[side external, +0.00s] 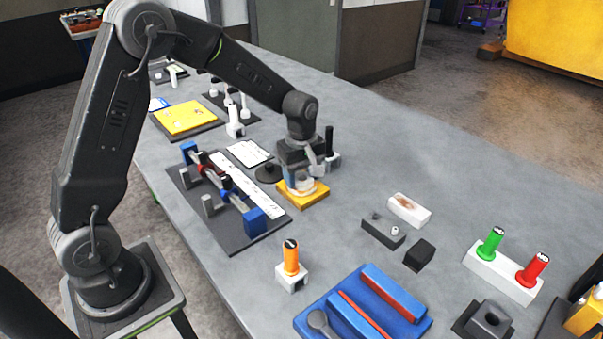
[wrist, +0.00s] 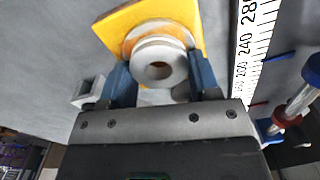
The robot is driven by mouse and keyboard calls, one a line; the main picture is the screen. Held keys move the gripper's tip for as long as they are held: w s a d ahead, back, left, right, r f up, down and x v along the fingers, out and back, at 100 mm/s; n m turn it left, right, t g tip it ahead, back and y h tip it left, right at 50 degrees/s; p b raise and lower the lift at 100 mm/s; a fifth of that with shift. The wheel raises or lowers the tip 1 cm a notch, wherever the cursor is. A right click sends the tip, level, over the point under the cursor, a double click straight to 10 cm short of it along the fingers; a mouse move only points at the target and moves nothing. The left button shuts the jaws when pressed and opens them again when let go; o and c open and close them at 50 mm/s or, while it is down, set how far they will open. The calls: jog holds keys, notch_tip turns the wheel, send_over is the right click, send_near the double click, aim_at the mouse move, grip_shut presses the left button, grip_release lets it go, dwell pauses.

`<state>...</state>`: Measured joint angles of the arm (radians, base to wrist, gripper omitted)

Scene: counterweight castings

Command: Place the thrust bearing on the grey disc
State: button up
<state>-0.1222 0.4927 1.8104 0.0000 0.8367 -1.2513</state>
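The thrust bearing appears to be the pale ring (wrist: 160,63) with a dark centre hole, seen in the wrist view over a yellow block (wrist: 118,25). A wider cream and orange round seat shows around it. In the side view the yellow block (side external: 304,196) lies under my gripper (side external: 301,184), with a pale round part low between the fingers. My gripper's blue fingers (wrist: 163,75) stand on both sides of the ring, very close to it; whether they press on it is not clear. A dark grey disc (side external: 268,173) lies on the table just left of my gripper.
A dark fixture board (side external: 247,235) with a white scale (side external: 262,203) and blue blocks lies left of my gripper. An orange-handled tool (side external: 291,258) stands in front.

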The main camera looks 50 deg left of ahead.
aim_at(301, 177)
jog(key=o, duration=0.4)
notch_tip(301, 177, up, 12)
jog(key=s+d+r+m+t, duration=0.25)
jog(key=s+r+m, duration=0.4)
jog(key=s, duration=0.35)
jog(key=shift+s+d+f+m+t, duration=0.3)
jog(key=shift+s+d+m+t, duration=0.2)
jog(key=shift+s+m, duration=1.4)
jog(key=shift+s+d+f+m+t, duration=0.4)
jog(key=shift+s+m, duration=0.8)
jog(key=shift+s, duration=1.35)
jog(key=shift+s+d+f+m+t, duration=0.15)
jog(key=shift+s+d+m+t, duration=0.45)
jog(key=shift+s+m, duration=1.3)
jog(key=shift+s+n, duration=0.3)
jog(key=shift+n, duration=0.05)
